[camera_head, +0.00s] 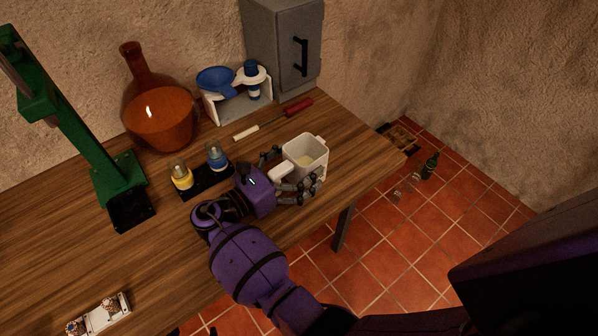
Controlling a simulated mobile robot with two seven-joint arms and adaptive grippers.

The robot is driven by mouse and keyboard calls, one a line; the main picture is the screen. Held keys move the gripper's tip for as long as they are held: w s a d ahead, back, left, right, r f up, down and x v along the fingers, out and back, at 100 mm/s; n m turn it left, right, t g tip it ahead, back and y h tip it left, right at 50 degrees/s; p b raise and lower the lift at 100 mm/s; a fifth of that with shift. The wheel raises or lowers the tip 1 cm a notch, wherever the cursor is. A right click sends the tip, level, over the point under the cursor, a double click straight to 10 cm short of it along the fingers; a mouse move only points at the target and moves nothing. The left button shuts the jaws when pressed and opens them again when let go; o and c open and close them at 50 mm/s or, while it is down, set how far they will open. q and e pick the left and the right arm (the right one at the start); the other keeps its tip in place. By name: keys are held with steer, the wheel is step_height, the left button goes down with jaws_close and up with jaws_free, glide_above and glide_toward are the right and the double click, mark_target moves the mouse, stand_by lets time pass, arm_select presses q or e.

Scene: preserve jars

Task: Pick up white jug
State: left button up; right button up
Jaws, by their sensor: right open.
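The white jug (305,153) stands upright on the wooden table near its right end, with its handle toward the left. Something pale yellowish shows inside it. My right gripper (289,172) is open at the jug's handle side. One finger is behind the handle and the other in front, near the jug's lower body. I cannot tell whether the fingers touch the jug. My left gripper does not show.
A black holder with a yellow jar (181,177) and a blue jar (217,158) sits left of my right gripper. Behind are an orange flask (160,118), a white stand (226,111), a red-handled tool (298,107) and a grey cabinet (277,45). A green press (85,140) stands left.

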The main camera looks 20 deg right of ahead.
steer(key=c, duration=1.6)
steer(key=shift+o, duration=0.2)
